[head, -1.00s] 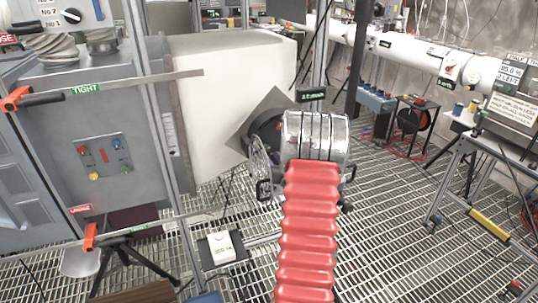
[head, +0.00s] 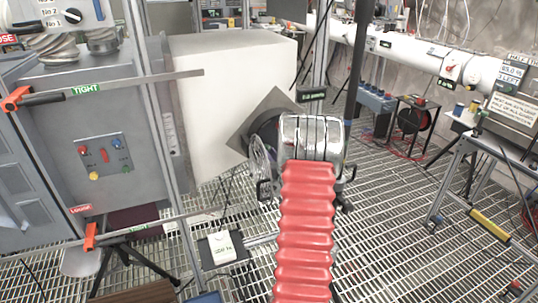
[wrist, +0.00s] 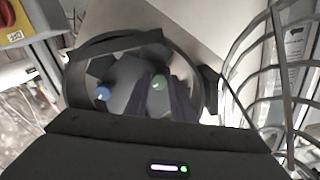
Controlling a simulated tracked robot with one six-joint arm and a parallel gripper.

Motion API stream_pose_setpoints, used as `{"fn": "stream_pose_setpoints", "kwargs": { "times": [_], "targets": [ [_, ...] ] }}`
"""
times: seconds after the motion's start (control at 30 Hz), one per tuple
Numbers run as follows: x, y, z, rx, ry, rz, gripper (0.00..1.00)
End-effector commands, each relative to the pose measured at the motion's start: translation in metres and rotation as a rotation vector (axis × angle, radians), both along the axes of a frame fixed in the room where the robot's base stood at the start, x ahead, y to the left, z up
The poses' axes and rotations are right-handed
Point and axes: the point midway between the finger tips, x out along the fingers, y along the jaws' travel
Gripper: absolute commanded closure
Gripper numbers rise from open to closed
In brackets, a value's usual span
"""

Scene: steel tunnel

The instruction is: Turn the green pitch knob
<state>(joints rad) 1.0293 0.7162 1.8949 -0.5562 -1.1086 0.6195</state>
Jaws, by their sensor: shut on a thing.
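In the head view my red and chrome arm reaches up to a tilted grey plate (head: 254,117) on a white block (head: 215,75); the arm hides the gripper and the knobs there.
A wire guard (wrist: 285,75) curves close on the right in the wrist view. Metal rails with orange clamps (head: 16,100) cross the grey cabinet (head: 60,150) at left. A white pipe (head: 425,52) runs along the back right. Open grating (head: 390,220) lies to the right.

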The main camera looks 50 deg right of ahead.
Motion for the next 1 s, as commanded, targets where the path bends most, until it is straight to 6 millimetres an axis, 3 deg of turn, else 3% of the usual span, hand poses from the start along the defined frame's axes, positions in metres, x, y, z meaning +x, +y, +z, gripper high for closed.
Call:
{"fn": "stream_pose_setpoints", "kwargs": {
  "times": [0.13,0.57,1.0],
  "targets": [
    [-0.0002,0.0000,0.0001,0.000,0.000,0.000,0.99],
    [-0.0004,-0.0003,-0.0001,-0.056,0.033,0.000,1.00],
    [-0.0009,-0.0011,-0.0003,-0.319,0.190,0.000,1.00]
  ]
}}
